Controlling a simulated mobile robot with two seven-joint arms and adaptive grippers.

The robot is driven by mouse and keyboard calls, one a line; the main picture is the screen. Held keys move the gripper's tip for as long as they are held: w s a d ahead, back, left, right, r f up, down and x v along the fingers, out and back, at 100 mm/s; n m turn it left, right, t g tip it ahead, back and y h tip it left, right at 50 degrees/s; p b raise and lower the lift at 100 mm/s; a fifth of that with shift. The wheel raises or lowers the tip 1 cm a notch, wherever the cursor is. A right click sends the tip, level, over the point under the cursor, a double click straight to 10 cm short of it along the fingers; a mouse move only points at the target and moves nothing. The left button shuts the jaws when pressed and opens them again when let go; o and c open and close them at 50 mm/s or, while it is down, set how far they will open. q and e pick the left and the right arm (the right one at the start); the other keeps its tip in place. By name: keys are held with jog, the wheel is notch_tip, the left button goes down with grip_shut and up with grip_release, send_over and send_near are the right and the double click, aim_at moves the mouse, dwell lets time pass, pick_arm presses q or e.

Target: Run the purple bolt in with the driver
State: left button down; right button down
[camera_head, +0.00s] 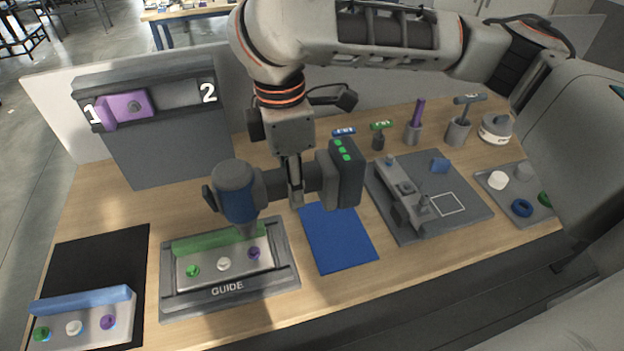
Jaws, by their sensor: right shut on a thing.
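My right gripper (295,190) reaches down from above and is shut on the handle of the driver (238,190). The driver has a blue body and a dark battery block with green lights. Its nose points down, just above the purple bolt (254,254). I cannot tell whether the bit touches the bolt. The bolt is at the right end of a light plate (207,273) with a green back strip, in the tray marked GUIDE (228,291). A green bolt (193,271) and a white bolt (223,264) are in the same plate. My left gripper is out of view.
A similar plate with a blue strip (80,304) lies on a black mat (95,250). A blue mat (338,240), a grey fixture (455,215) and upright tools stand to the right. A panel numbered 1 and 2 (160,155) holds a purple block (125,107).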

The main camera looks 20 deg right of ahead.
notch_tip(320, 180, down, 7)
jog(key=shift+r, duration=0.2)
dwell(0.6)
jog(key=shift+f, duration=1.3)
dwell(4.5)
jog(key=shift+r, duration=2.55)
